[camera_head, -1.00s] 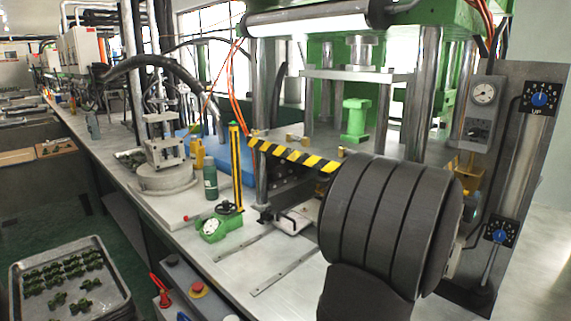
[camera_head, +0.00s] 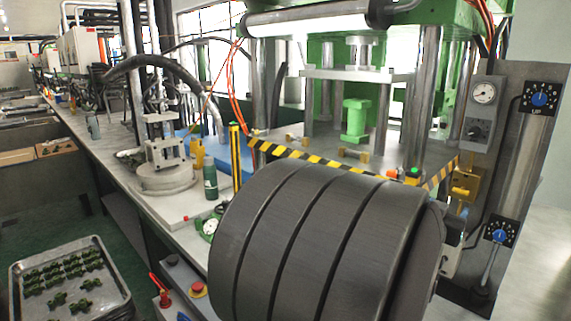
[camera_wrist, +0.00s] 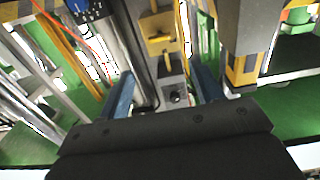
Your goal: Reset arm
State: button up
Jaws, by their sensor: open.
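My gripper (camera_wrist: 165,90) shows in the wrist view as two blue fingers set wide apart, with nothing between them. Behind the gap are a yellow lever block (camera_wrist: 158,32) and a grey control box (camera_wrist: 174,92) with a black knob. In the head view my dark grey ribbed arm link fills the lower middle, in front of the press. My gripper cannot be made out in the head view.
The green press (camera_head: 355,120) stands behind my arm, its table edged with yellow-black striping. A control panel (camera_head: 520,150) with two blue dials stands at right. A metal tray (camera_head: 20,268) of green parts is at lower left. The bench (camera_head: 95,155) runs along the left.

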aim_at(460, 192)
jog(key=v, duration=0.6)
jog(key=x, duration=1.7)
jog(key=shift+w+d+f, duration=0.1)
jog(key=shift+w+d, duration=0.15)
jog(key=shift+d, duration=0.05)
jog(key=shift+s+a+m, duration=0.1)
jog(key=shift+a+m, duration=0.05)
jog(key=shift+m, duration=0.65)
jog(key=m, duration=0.7)
jog(key=shift+s+a, duration=0.35)
jog(key=shift+a, duration=0.05)
